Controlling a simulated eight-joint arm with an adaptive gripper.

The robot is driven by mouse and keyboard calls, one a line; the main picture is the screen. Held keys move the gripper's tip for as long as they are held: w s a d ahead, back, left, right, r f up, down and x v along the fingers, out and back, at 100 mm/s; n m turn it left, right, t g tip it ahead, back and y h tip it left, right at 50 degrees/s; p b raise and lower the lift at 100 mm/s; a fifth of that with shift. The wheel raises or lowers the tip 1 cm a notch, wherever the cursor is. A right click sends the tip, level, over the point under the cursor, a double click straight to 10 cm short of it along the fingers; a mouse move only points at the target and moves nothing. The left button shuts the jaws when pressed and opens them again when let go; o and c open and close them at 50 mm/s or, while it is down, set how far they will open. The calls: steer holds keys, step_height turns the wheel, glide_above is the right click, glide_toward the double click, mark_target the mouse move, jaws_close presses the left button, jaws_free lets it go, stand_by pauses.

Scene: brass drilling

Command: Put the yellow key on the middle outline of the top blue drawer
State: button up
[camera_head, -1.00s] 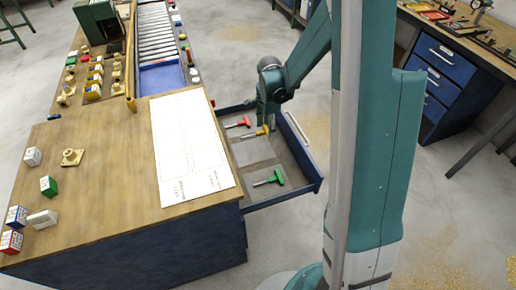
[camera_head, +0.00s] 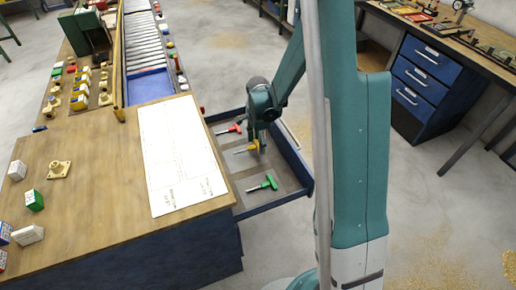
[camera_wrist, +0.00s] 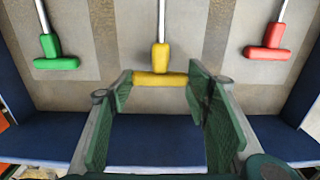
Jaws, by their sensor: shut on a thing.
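The open blue drawer (camera_head: 298,170) holds a green T-handled key (camera_head: 263,184) near its front end and a red one (camera_head: 230,130) near its far end. The yellow key (camera_head: 252,147) is between them. My gripper (camera_head: 257,140) is shut on the yellow handle. In the wrist view the yellow handle (camera_wrist: 160,79) lies between my gripper's two green pads (camera_wrist: 160,105). Its shaft points away over the middle light strip (camera_wrist: 145,45). The green key (camera_wrist: 57,62) is left and the red key (camera_wrist: 265,53) right. Whether the yellow key touches the drawer floor, I cannot tell.
The wooden workbench (camera_head: 100,190) with a white sheet (camera_head: 180,160) borders the drawer on the left. The drawer's blue front wall (camera_wrist: 155,140) is close to my fingers. Another blue drawer cabinet (camera_head: 420,80) stands apart at the right.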

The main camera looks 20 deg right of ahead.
steer(key=shift+f+b, duration=0.4)
steer(key=shift+f, duration=1.3)
steer(key=shift+f, duration=0.2)
steer(key=o, duration=0.9)
steer(key=shift+r, duration=0.2)
step_height(320, 180, up, 12)
steer(key=p, duration=0.2)
steer(key=shift+p, duration=0.4)
steer(key=shift+r, duration=0.1)
